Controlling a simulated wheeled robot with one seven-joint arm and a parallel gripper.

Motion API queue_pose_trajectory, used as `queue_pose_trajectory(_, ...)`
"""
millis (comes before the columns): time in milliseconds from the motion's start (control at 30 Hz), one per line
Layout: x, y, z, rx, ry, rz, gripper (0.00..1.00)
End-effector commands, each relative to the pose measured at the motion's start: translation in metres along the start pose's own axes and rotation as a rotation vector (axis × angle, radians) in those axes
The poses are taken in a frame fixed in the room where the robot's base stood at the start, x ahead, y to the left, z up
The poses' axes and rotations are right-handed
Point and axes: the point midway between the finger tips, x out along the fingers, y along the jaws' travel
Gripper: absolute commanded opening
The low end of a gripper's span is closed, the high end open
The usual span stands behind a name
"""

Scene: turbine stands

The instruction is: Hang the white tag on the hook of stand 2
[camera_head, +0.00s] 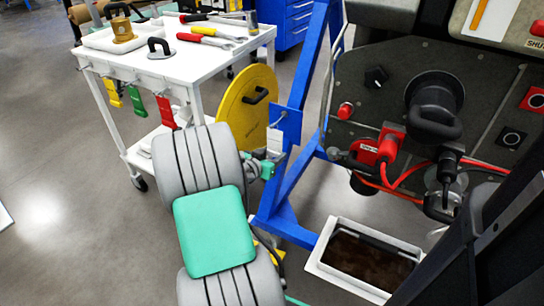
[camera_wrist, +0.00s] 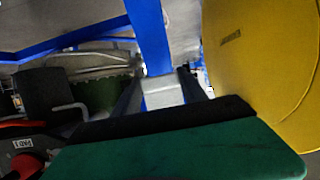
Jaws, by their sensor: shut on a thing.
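My gripper (camera_head: 268,163) is mostly hidden behind my grey and teal arm in the head view, in front of the blue stand (camera_head: 283,190). In the wrist view my gripper (camera_wrist: 162,90) is shut on a small pale piece, which looks like the white tag (camera_wrist: 163,93), between the dark fingers. The blue post rises right behind the tag. A thin hook (camera_head: 278,119) sticks out from the blue plate on the stand, above my gripper. The tag and hook look apart. No stand number is readable.
A white cart (camera_head: 165,68) at the left carries tools, with yellow, green and red tags (camera_head: 165,112) hanging from its edge. A yellow disc (camera_head: 237,120) is close beside my gripper. The dark panel (camera_head: 400,75) with red cables and a white bin (camera_head: 345,272) are at right.

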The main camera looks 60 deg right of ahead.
Motion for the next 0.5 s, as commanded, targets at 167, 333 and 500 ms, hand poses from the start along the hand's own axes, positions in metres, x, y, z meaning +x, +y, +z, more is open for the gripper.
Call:
queue_pose_trajectory(167,-0.0001,-0.0001,-0.0003,0.000,0.000,0.000,0.00)
queue_pose_trajectory(333,0.0026,0.0001,-0.0007,0.000,0.001,0.000,0.00)
queue_pose_trajectory(500,0.0021,0.0000,-0.0011,-0.001,0.000,0.000,0.52)
